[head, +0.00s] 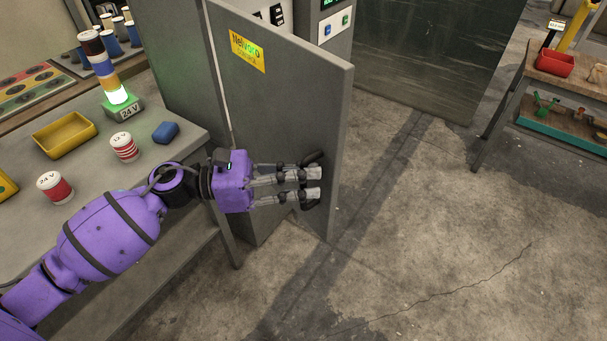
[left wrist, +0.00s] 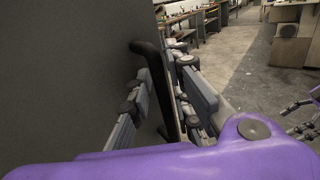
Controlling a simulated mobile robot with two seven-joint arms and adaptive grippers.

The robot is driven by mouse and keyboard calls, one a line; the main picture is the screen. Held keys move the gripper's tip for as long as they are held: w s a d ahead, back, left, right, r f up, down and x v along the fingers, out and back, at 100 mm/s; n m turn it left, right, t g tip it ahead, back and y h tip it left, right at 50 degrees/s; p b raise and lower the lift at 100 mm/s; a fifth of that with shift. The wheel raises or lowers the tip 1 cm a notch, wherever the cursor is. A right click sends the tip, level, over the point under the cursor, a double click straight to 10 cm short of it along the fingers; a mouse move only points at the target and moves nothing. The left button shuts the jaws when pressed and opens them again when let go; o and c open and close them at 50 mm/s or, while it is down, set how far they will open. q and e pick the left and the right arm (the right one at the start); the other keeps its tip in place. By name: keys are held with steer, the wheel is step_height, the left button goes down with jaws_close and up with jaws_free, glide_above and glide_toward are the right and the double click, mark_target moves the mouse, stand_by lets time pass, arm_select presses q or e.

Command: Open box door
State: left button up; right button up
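The grey box door (head: 285,95) has a yellow label and stands ajar, swung out from the grey box (head: 172,60). Its black handle (head: 313,158) shows at the door's free edge, partly hidden by fingers. It also shows in the left wrist view as a dark upright bar (left wrist: 153,75). My left gripper (head: 314,183) is at the handle, with fingers on both sides of it (left wrist: 168,95). It appears shut on the handle; exact contact is partly hidden. My right gripper (left wrist: 299,118) shows only at the right edge of the left wrist view, fingers apart and empty.
Another bench (head: 560,85) is at the right. The concrete floor (head: 440,230) before the door is clear.

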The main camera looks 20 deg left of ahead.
arm_select(q)
steer(key=shift+a, duration=0.2)
steer(key=v, duration=1.1)
steer(key=shift+s+a, duration=0.15)
steer(key=shift+a, duration=0.15)
